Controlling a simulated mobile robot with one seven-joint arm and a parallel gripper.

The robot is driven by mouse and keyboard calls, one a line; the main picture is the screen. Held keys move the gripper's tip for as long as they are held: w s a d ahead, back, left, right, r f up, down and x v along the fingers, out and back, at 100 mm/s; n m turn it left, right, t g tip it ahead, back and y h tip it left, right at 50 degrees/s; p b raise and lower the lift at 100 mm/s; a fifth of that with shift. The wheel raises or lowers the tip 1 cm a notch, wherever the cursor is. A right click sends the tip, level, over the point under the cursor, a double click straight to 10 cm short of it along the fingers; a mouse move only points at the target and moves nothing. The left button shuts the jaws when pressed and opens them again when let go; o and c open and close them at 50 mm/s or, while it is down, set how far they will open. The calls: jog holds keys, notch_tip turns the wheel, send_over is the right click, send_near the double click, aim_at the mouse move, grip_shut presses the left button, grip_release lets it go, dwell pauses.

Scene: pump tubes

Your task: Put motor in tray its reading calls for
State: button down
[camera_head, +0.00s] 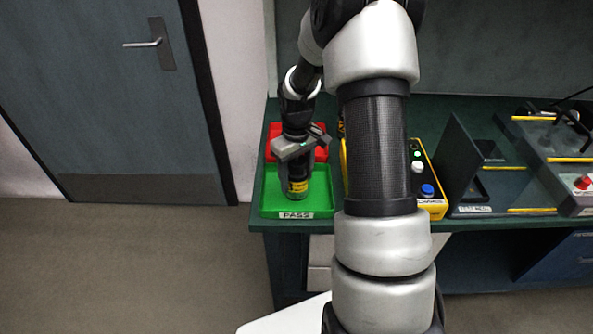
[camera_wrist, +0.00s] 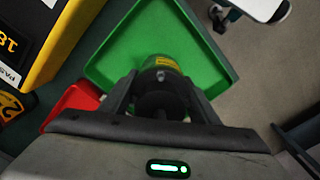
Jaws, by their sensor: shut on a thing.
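My gripper (camera_head: 297,150) is shut on the motor (camera_head: 298,186), a dark cylinder with a yellow label band. The motor is upright and over the green tray (camera_head: 322,205), which bears a PASS sign on its front. In the wrist view the motor (camera_wrist: 160,64) is between the fingers, with the green tray (camera_wrist: 200,40) beneath it. I cannot tell whether the motor touches the tray floor. The red tray (camera_head: 274,132) is behind the green one, partly hidden by my arm; its edge shows in the wrist view (camera_wrist: 72,102).
A yellow-edged tester (camera_head: 427,190) with a lit green lamp and a blue button stands right of the trays, partly behind my arm. A dark stand (camera_head: 470,170) and a grey station with a red button (camera_head: 582,182) are farther right. The green bench edge (camera_head: 480,223) runs along the front.

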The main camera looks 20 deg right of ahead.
jog(key=shift+w, duration=0.1)
jog(key=c, duration=0.7)
grip_release()
jog(key=shift+f, duration=0.1)
jog(key=shift+o, duration=0.2)
